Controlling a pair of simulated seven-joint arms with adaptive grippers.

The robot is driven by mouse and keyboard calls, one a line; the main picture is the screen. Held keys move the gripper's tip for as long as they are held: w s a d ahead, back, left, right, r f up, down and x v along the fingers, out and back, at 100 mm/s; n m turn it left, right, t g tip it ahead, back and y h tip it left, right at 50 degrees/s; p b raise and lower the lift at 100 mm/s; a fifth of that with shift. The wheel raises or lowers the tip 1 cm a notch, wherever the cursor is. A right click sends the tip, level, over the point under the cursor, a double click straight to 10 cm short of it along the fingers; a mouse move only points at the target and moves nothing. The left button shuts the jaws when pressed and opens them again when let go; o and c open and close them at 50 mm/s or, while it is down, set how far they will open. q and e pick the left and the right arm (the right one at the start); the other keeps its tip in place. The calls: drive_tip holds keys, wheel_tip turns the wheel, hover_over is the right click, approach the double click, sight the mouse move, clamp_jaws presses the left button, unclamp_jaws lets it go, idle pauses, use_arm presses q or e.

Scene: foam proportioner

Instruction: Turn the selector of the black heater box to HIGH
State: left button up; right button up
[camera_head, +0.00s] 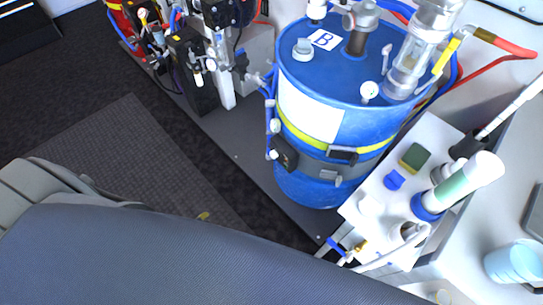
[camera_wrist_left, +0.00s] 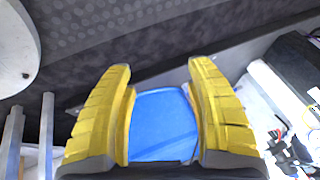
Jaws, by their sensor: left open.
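A black box (camera_head: 285,153), which looks like the heater box, sits on the lower left side of the blue drum (camera_head: 305,185), by a grey band. Its selector and markings are too small to read. My left gripper (camera_head: 203,216) is mostly hidden behind my grey arm in the head view; only a yellow tip shows, over the floor left of the drum and apart from the box. In the left wrist view the yellow fingers (camera_wrist_left: 163,112) are spread open. A blue surface (camera_wrist_left: 163,125) shows between them; I cannot tell its distance. My right gripper is not in view.
A second black part (camera_head: 343,155) is on the drum's front. Pump equipment with a tall black box (camera_head: 190,75) stands left of the drum. A white table (camera_head: 375,190) with bottles and sponges is at the right. Dark floor (camera_head: 70,95) lies open at the left.

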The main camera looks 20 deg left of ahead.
use_arm(q)
drive_tip(key=w+a+r+t+h, duration=0.2)
drive_tip(key=w+a+r+t, duration=0.15)
drive_tip(key=w+r, duration=0.85)
drive_tip(key=w+d+r+t+h, duration=0.2)
drive_tip(key=w+d+r+h, duration=0.4)
drive_tip(key=w+r, duration=0.5)
drive_tip(key=n+h, duration=0.1)
drive_tip(key=n, duration=0.1)
approach(272, 156)
drive_tip(key=x, duration=1)
drive_tip(key=shift+a+f, duration=0.15)
drive_tip(key=shift+a, duration=0.05)
drive_tip(key=shift+w, duration=0.1)
clamp_jaws()
